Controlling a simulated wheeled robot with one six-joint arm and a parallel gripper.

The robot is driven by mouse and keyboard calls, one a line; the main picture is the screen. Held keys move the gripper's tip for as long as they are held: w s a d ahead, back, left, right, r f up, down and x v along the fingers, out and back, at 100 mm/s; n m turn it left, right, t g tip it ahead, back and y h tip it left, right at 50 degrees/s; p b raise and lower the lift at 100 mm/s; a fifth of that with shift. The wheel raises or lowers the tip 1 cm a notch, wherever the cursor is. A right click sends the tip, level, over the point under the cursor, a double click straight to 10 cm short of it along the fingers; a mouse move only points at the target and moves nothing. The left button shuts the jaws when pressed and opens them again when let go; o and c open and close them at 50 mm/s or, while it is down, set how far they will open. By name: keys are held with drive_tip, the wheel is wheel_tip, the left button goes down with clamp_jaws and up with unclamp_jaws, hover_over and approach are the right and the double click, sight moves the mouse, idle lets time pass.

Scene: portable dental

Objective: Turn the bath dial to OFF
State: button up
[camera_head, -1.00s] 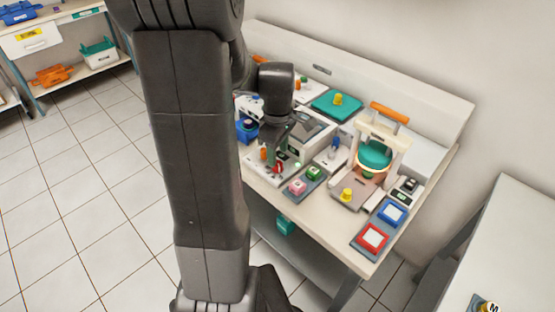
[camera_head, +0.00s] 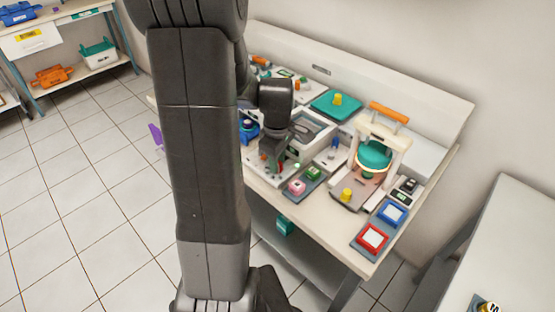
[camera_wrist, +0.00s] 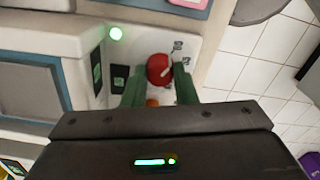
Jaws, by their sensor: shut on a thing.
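The red bath dial (camera_wrist: 158,70) with a white pointer line shows in the wrist view, on a pale panel with small printed marks. The marks are too small to read. My gripper (camera_wrist: 161,79) has its two green fingers on either side of the dial and is shut on it. In the head view my gripper (camera_head: 273,160) reaches down to the front panel of the bath (camera_head: 312,132), and the dial is mostly hidden there. A green light (camera_wrist: 115,33) glows on the panel beside the dial.
An orange part (camera_wrist: 152,102) shows just below the dial, close to the fingers. A pad with pink and green buttons (camera_head: 303,181) sits to the right of my gripper. A cream press (camera_head: 385,135) with an orange handle stands further right.

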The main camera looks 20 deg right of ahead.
drive_tip(key=m, duration=1.3)
drive_tip(key=shift+m, duration=0.3)
drive_tip(key=m, duration=1)
idle(0.6)
drive_tip(key=o, duration=1)
